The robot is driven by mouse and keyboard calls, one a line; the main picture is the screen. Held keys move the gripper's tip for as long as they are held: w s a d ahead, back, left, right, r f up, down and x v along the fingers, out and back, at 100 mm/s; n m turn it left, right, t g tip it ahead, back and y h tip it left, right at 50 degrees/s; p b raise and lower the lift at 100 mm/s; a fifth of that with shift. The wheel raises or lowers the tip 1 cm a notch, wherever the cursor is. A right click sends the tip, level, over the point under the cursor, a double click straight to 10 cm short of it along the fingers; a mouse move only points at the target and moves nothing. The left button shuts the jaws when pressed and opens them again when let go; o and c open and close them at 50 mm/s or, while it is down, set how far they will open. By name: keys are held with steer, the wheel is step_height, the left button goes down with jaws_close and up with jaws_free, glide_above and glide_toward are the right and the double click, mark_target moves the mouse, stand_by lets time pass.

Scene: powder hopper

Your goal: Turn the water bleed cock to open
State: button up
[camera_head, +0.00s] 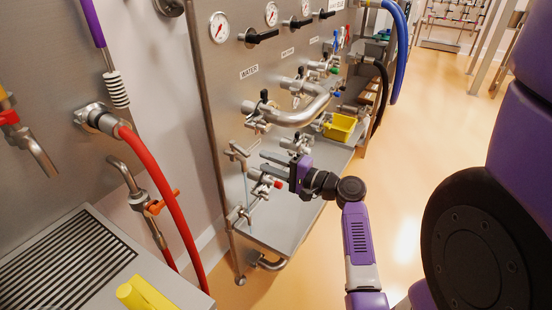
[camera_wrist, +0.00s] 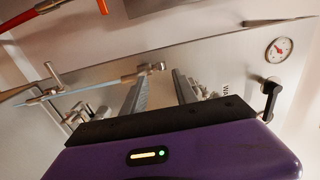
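My gripper (camera_head: 263,161) is in front of the lower left of the steel panel (camera_head: 228,110), below the WATER label (camera_head: 249,71), fingers pointing left. In the wrist view its two fingers (camera_wrist: 158,77) are apart. A small metal fitting (camera_wrist: 155,68) on a thin pipe appears between the fingertips; I cannot tell whether they touch it. A metal T-handle (camera_head: 237,152) is just left of the fingertips. A red-tipped fitting (camera_head: 276,183) sits just below the gripper. I cannot tell which of these is the water bleed cock.
A black lever (camera_head: 263,97) and a thick curved pipe (camera_head: 300,117) are above my gripper. A yellow bin (camera_head: 340,127) stands on the shelf to the right. A red hose (camera_head: 160,185) hangs at left. Open floor (camera_head: 430,105) lies right.

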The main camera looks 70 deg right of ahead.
mark_target(244, 151)
steer(key=shift+b+x, duration=0.55)
steer(key=shift+x, duration=3.9)
jaws_close()
